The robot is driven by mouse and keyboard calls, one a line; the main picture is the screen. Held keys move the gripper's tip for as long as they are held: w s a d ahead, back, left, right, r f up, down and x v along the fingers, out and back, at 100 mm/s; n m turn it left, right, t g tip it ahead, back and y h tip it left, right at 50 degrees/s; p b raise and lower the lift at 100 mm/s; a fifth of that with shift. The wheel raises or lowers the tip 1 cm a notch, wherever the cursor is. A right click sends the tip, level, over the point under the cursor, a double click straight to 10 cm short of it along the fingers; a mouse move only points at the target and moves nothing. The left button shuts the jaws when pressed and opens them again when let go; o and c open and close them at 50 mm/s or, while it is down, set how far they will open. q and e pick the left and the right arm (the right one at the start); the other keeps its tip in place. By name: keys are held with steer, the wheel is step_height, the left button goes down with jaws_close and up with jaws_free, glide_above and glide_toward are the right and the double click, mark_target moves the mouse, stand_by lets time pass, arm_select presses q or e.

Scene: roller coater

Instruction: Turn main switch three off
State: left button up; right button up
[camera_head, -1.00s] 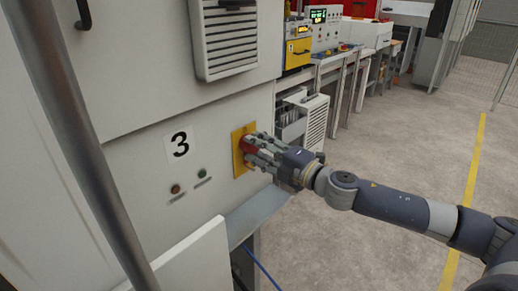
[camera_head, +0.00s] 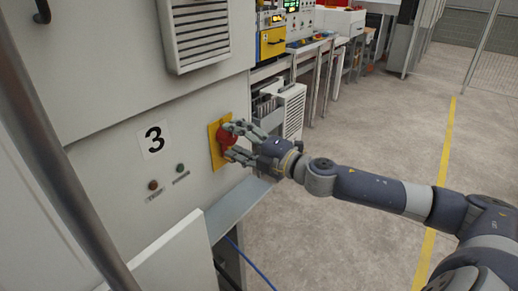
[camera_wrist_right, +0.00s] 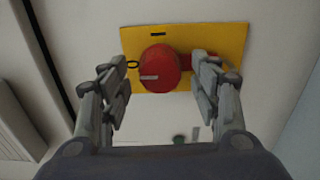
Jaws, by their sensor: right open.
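Main switch three is a red rotary knob (camera_head: 226,134) on a yellow plate (camera_head: 215,155), on the light cabinet front right of the "3" label (camera_head: 154,139). In the right wrist view the round red knob (camera_wrist_right: 159,69) shows a pale mark, and the yellow plate (camera_wrist_right: 220,38) lies behind it. My right gripper (camera_head: 229,141) is open at the knob, with its fingers (camera_wrist_right: 162,78) spread on either side of it. I cannot tell whether they touch it. The left gripper is not in view.
A brown-red button (camera_head: 153,185) and a green button (camera_head: 180,168) sit below the label. A grey ledge (camera_head: 235,207) juts out under the switch. A grey upright pole (camera_head: 65,170) crosses the left side. Open floor lies to the right.

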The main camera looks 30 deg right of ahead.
steer(key=shift+v, duration=0.85)
steer(key=v, duration=0.9)
steer(key=shift+s+d, duration=0.15)
steer(key=shift+s, duration=0.2)
steer(key=shift+d, duration=0.1)
